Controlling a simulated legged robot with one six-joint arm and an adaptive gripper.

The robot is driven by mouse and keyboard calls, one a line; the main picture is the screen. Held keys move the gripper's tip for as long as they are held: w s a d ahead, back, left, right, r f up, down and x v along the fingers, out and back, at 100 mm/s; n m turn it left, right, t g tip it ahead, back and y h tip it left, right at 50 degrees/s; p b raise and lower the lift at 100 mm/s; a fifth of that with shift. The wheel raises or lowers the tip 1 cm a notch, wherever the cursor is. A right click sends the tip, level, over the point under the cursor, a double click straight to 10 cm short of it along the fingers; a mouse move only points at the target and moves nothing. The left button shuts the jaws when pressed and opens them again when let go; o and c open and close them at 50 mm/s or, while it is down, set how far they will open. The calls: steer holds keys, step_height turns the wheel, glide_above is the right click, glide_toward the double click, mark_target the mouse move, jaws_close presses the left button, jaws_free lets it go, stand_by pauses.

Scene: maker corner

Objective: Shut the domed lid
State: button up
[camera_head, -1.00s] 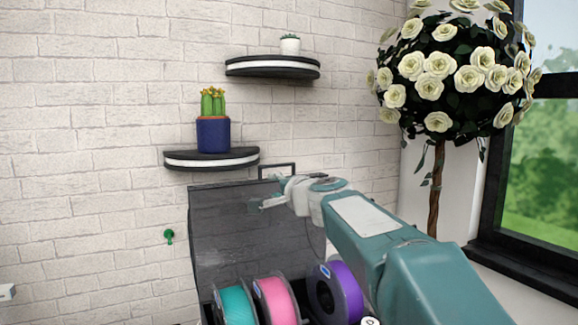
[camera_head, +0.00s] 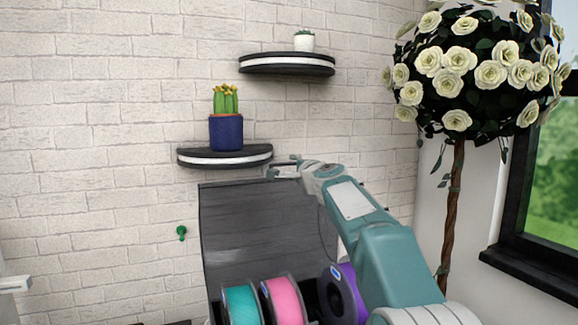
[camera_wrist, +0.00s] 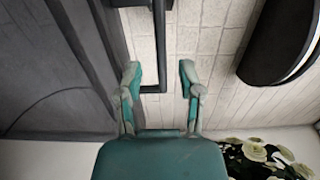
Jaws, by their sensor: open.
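The domed lid (camera_head: 255,225) is a dark, see-through panel standing raised and open behind the spools. Its dark surface also fills the left of the wrist view (camera_wrist: 50,70). A black bar handle (camera_wrist: 160,45) is at its upper edge; in the head view it is mostly hidden behind my gripper. My gripper (camera_head: 284,170) is at the lid's top edge. In the wrist view my gripper (camera_wrist: 160,80) is open, and the handle appears between its two fingers. I see no finger closed on it.
Teal (camera_head: 242,305), pink (camera_head: 284,302) and purple (camera_head: 345,290) spools stand below the lid. A shelf (camera_head: 225,157) with a potted cactus (camera_head: 226,130) is close to my gripper's upper left. A higher shelf (camera_head: 287,63) and a rose tree (camera_head: 452,185) stand nearby.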

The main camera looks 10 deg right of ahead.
mark_target(290, 165)
steer(key=shift+w+a, duration=0.15)
steer(key=shift+w, duration=0.85)
steer(key=shift+w+a, duration=0.15)
steer(key=shift+w, duration=0.15)
steer(key=shift+w+a, duration=0.35)
steer(key=shift+a, duration=0.1)
steer(key=shift+d, duration=0.15)
steer(key=shift+d, duration=0.15)
jaws_close()
